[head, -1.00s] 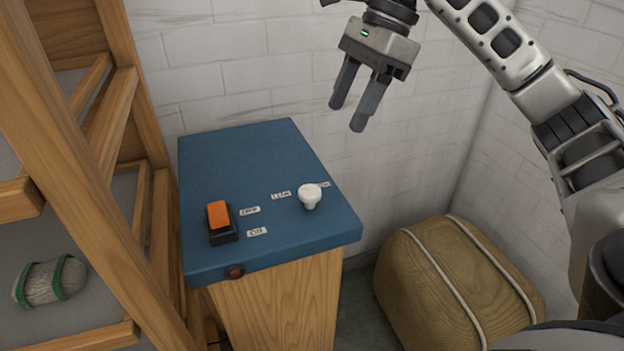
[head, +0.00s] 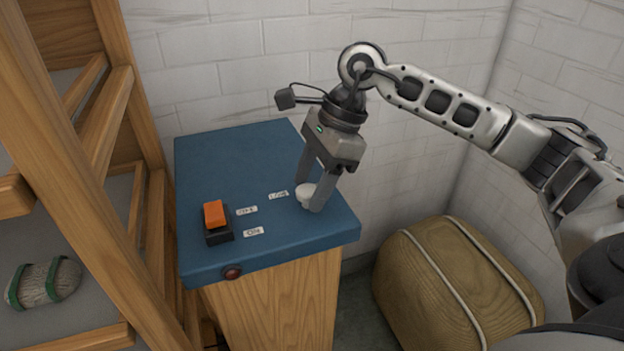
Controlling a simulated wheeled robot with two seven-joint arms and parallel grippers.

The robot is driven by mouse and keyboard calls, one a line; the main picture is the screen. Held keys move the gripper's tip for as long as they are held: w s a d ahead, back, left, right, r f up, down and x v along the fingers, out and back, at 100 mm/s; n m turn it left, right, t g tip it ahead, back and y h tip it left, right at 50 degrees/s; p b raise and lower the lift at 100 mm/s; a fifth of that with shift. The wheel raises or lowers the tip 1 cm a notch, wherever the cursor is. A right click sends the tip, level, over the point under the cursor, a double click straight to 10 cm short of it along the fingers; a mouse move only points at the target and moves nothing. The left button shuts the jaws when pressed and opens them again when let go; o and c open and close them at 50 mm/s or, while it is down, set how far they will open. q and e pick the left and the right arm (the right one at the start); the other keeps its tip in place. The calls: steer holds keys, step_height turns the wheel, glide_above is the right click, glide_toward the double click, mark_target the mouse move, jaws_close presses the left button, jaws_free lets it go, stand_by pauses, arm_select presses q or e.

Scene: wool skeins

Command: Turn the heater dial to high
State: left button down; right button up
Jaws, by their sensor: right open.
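The white heater dial (head: 304,193) stands on the blue panel top (head: 235,160) of a wooden stand, near its right side. My right gripper (head: 312,196) points down at the dial, with its open fingers around it, one behind and one in front on the right. I cannot tell whether the fingers touch it. The front finger hides part of the dial. A label reading LOW (head: 278,195) lies left of the dial. The label seen earlier on its right is hidden by the gripper. My left gripper is not in view.
An orange rocker switch (head: 214,214) with OFF and ON labels sits left on the panel. A dark red button (head: 232,273) is on the front edge. A wooden shelf (head: 125,100) with a grey-green skein (head: 45,283) stands left. A tan bale (head: 450,285) sits right.

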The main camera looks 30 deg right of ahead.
steer(key=c, duration=1)
steer(key=shift+o, duration=0.2)
